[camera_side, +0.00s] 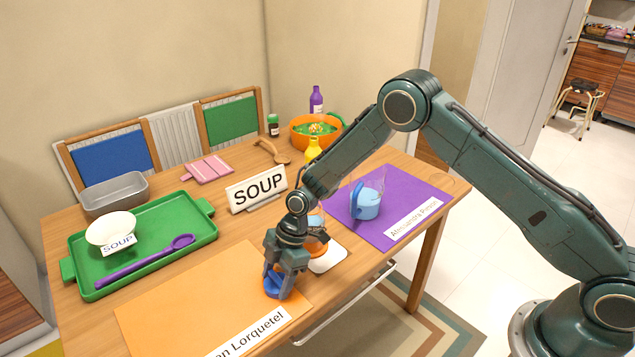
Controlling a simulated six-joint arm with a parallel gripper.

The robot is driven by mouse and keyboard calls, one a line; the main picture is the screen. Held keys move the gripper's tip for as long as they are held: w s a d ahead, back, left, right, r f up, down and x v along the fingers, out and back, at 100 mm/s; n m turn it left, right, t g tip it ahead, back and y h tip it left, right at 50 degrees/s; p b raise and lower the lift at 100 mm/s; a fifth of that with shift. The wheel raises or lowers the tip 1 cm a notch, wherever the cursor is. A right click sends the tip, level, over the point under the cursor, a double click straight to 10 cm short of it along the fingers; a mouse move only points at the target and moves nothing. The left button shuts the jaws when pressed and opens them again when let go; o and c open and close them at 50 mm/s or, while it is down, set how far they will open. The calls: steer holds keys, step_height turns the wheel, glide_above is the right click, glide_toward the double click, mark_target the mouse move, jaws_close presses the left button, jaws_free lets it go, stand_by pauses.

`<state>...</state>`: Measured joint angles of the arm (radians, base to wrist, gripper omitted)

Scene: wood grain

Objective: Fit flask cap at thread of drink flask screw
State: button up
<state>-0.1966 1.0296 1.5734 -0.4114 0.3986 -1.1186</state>
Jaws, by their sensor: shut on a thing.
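My gripper (285,276) points down over the right part of the orange mat, near the table's front edge. It is shut on a blue round piece (276,290), probably the flask cap, low at the mat. The fingers hide part of it, and I cannot tell whether it touches the mat. Just behind my gripper stands a clear and orange vessel with blue in it (318,221), possibly the drink flask. My wrist partly covers it, and its thread cannot be made out. The blue piece is apart from this vessel.
A SOUP sign (257,189) stands behind my gripper. A green tray (190,232) holds a bowl (109,225) and purple spoon (150,262). The orange mat (185,308) is clear at left.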

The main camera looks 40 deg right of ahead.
mark_target(277, 277)
steer(key=shift+r, duration=0.1)
step_height(277, 277, up, 20)
stand_by(0.9)
steer(key=shift+w, duration=0.1)
stand_by(0.4)
steer(key=w+d+m, duration=0.1)
steer(key=d, duration=0.4)
steer(key=w+d+m+t, duration=0.1)
steer(key=w+d+m, duration=0.1)
steer(key=d, duration=0.2)
steer(key=w+d+m, duration=0.1)
steer(key=w+d, duration=0.1)
steer(key=d, duration=0.3)
steer(key=shift+d+r+m+t+h, duration=0.25)
steer(key=shift+d+m+t+h, duration=0.05)
steer(key=shift+m, duration=0.1)
steer(key=shift+f, duration=0.2)
steer(key=shift+f, duration=2.25)
steer(key=shift+f, duration=1.1)
steer(key=o, duration=1)
